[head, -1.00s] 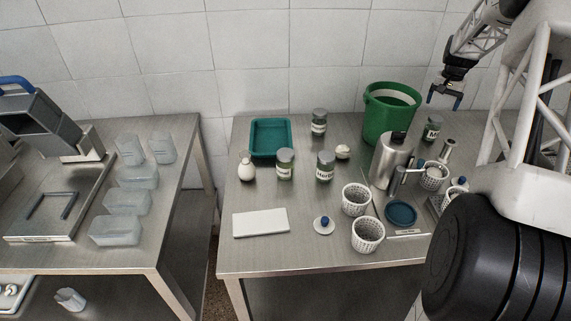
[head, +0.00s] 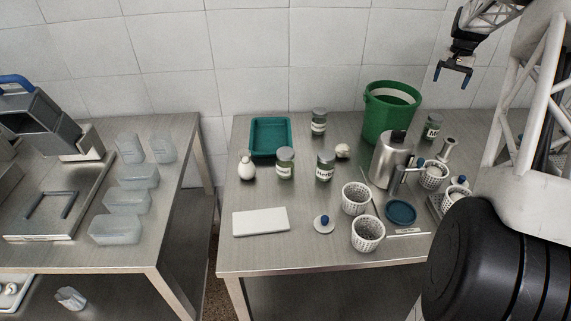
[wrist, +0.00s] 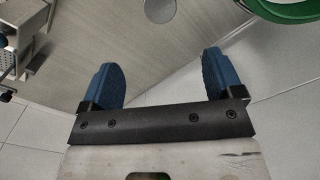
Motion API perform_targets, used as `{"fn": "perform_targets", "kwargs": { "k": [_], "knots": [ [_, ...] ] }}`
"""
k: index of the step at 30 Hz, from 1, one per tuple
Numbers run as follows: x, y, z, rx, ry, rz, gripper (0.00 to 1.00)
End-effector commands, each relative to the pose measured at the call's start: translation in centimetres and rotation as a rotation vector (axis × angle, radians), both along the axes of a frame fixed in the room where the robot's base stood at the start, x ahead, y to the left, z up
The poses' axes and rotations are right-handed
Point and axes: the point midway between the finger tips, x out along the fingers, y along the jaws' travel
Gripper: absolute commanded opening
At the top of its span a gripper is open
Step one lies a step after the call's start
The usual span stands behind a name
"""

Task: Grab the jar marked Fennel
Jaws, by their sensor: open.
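Several lidded jars with white labels stand on the steel table. One jar (head: 319,122) is at the back by the wall, one (head: 285,163) is left of centre, one (head: 326,165) is at the centre, and one (head: 432,126) is right of the green bucket. The label print is too small to read for certain, so I cannot tell which one is Fennel. My gripper (head: 453,78) is open and empty, raised above the back right of the table. In the wrist view its two blue fingers (wrist: 163,84) are spread apart with nothing between them.
A green bucket (head: 370,125), a metal bottle (head: 382,168) and white perforated baskets (head: 368,239) crowd the table's right half. A teal tray (head: 254,135) lies back left, a white slab (head: 261,231) front left. The front middle of the table (head: 290,262) is clear.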

Motion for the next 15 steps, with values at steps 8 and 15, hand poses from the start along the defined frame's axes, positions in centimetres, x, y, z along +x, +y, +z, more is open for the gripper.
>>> {"fn": "perform_targets", "kwargs": {
  "k": [8, 15],
  "knots": [
    [0.0, 0.4, 3.0, -0.017, -0.008, 0.003, 0.86],
    [-0.1, 1.2, 3.0, -0.072, -0.036, 0.011, 0.86]
  ]
}}
